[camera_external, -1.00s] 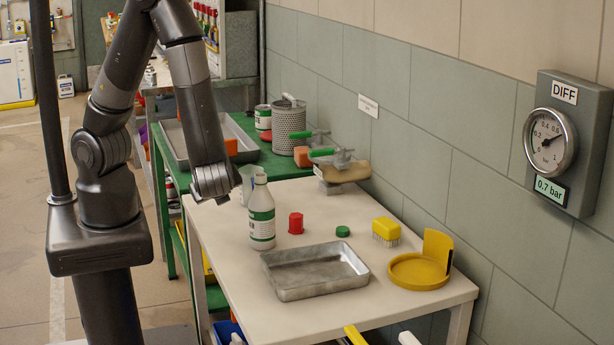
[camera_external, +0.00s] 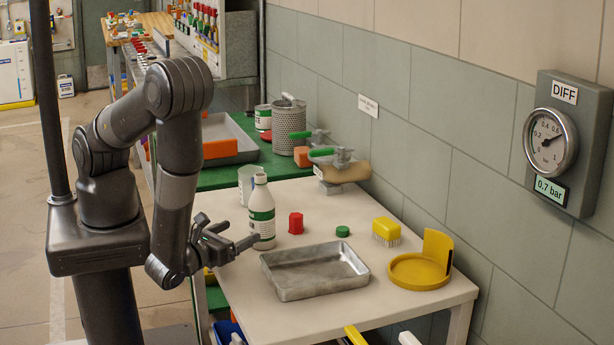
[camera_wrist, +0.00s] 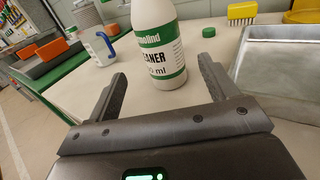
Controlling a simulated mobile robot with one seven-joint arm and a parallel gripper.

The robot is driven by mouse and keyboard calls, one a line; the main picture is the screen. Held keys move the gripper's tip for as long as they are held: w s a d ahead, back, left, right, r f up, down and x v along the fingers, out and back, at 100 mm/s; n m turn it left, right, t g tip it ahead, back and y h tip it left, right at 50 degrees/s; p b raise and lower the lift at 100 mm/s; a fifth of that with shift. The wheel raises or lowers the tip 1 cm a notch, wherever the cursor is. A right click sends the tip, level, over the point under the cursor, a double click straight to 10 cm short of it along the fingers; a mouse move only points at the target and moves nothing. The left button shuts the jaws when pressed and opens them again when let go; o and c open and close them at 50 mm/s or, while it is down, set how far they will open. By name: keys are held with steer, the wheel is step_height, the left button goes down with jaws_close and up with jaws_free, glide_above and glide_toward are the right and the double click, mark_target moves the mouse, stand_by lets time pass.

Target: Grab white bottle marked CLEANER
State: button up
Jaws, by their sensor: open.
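The white bottle (camera_external: 262,214) with green bands stands upright on the white table. In the wrist view the bottle (camera_wrist: 158,45) shows "ANER" on its label and stands ahead of my fingers, roughly between their lines. My gripper (camera_external: 243,232) is low at the table's left edge, pointing right toward the bottle's lower part. In the wrist view my gripper (camera_wrist: 160,85) is open, with nothing visible between its fingers. In the external view the fingertips look close to the bottle; I cannot tell whether they touch.
A metal tray (camera_external: 315,271) lies in front of the bottle. A red cap (camera_external: 295,223), a green cap (camera_external: 343,231), a yellow brush (camera_external: 386,231) and a yellow holder (camera_external: 420,270) are to the right. A clear beaker (camera_external: 249,183) stands just behind the bottle.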

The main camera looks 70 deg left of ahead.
mark_target(253, 225)
steer(key=x, duration=0.4)
steer(key=shift+w+a, duration=0.2)
steer(key=shift+w, duration=0.05)
steer(key=shift+f+x, duration=0.2)
steer(key=shift+x, duration=2.45)
steer(key=shift+d, duration=0.1)
steer(key=shift+c, duration=0.5)
steer(key=c, duration=1.1)
steer(key=shift+r, duration=0.2)
steer(key=shift+r, duration=1.75)
steer(key=shift+s+d+r, duration=1.75)
steer(key=shift+s+d, duration=0.25)
steer(key=shift+s, duration=0.05)
steer(key=shift+s+d+r, duration=1.8)
steer(key=shift+s+d, duration=0.2)
steer(key=shift+s, duration=0.1)
